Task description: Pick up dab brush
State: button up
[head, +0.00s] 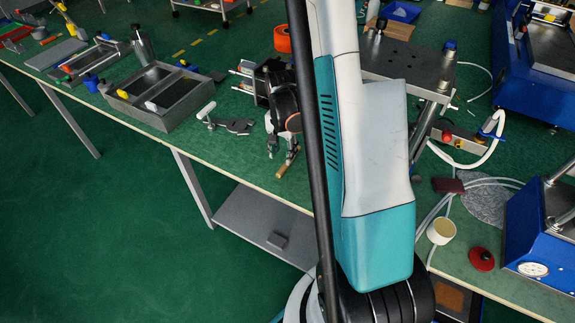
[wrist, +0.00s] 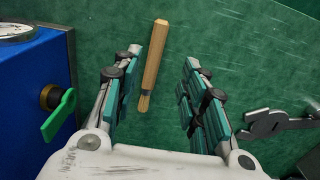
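The dab brush (wrist: 153,62) lies on the green bench top in the wrist view. It has a light wooden handle, a dark band and short pale bristles pointing toward the gripper's palm. My gripper (wrist: 163,60) is open and empty, its teal-padded fingers on either side of the brush, which is closer to the left finger. In the head view my gripper (head: 282,152) points down at the bench near its front edge. The brush (head: 287,164) shows just below the fingertips, partly hidden by them. I cannot tell how high the fingers are above the bench.
A blue machine with a green lever (wrist: 59,115) stands at the left in the wrist view. A grey metal tool (wrist: 268,122) lies to the right; it also shows in the head view (head: 226,121). A grey tray (head: 160,93) stands further left on the bench.

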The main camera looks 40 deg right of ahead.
jog(key=f, duration=0.1)
jog(key=f+b, duration=0.1)
jog(key=f, duration=0.1)
jog(key=d+f+b, duration=0.1)
jog(key=f, duration=0.1)
jog(key=shift+s+f, duration=0.15)
jog(key=shift+s, duration=0.05)
grip_shut()
